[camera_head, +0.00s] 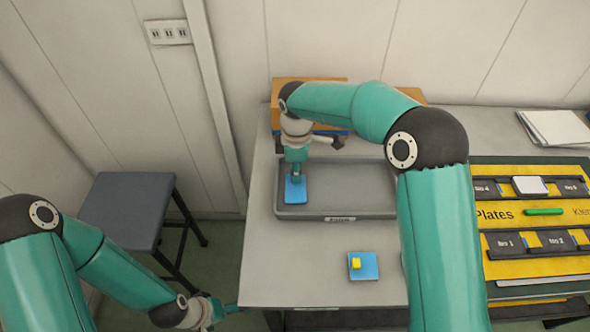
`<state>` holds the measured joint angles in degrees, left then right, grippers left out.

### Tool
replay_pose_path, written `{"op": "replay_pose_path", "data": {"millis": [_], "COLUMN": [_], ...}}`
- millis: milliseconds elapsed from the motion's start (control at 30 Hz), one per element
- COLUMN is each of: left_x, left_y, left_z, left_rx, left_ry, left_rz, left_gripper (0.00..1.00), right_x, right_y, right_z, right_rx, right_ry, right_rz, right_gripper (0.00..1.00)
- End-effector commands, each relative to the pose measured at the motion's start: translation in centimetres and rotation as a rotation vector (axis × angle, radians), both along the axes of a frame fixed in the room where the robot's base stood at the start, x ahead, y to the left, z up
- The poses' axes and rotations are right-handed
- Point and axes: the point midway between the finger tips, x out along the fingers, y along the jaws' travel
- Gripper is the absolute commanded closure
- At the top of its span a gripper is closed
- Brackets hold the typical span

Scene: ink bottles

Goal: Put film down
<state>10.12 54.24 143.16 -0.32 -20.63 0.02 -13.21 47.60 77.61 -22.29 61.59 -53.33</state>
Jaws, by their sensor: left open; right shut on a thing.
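A blue film (296,190) is at the left end of a grey tray (350,200) with a small label on its front rim. My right gripper (296,174) points down over that end of the tray and is shut on the film's upper part. I cannot tell whether the film touches the tray floor. My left gripper (222,309) is open and empty, low at the left, off the table's front left corner.
A blue square with a yellow block (356,264) lies on the table in front of the tray. A yellow plate board (535,215) with dark numbered holders is at right. White papers (556,128) lie behind it. A grey stool (127,210) stands left of the table.

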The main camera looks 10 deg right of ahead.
Motion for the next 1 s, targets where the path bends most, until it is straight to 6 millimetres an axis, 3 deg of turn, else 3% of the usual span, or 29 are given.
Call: {"op": "replay_pose_path", "data": {"millis": [500, 533, 667, 1000], "left_x": [0.00, -0.01, 0.00, 0.00], "left_y": [0.00, 0.00, 0.01, 0.00], "left_z": [-0.52, -0.41, -0.40, -0.22], "left_rx": [0.000, 0.000, 0.000, 0.000], "left_ry": [0.000, 0.000, 0.000, 0.000], "left_rz": [0.000, 0.000, 0.000, 0.000], "left_gripper": [0.00, 0.00, 0.00, 0.00], "right_x": [0.02, 0.03, 0.01, 0.03], "right_y": [0.00, 0.00, 0.01, 0.05], "right_z": [-0.95, -0.81, -0.79, -0.51], "right_rx": [0.000, 0.000, 0.000, 0.000], "right_ry": [0.000, -0.001, 0.000, -0.001], "right_rz": [0.000, 0.000, 0.000, 0.001], "right_gripper": [0.94, 0.80, 0.60, 0.60]}}
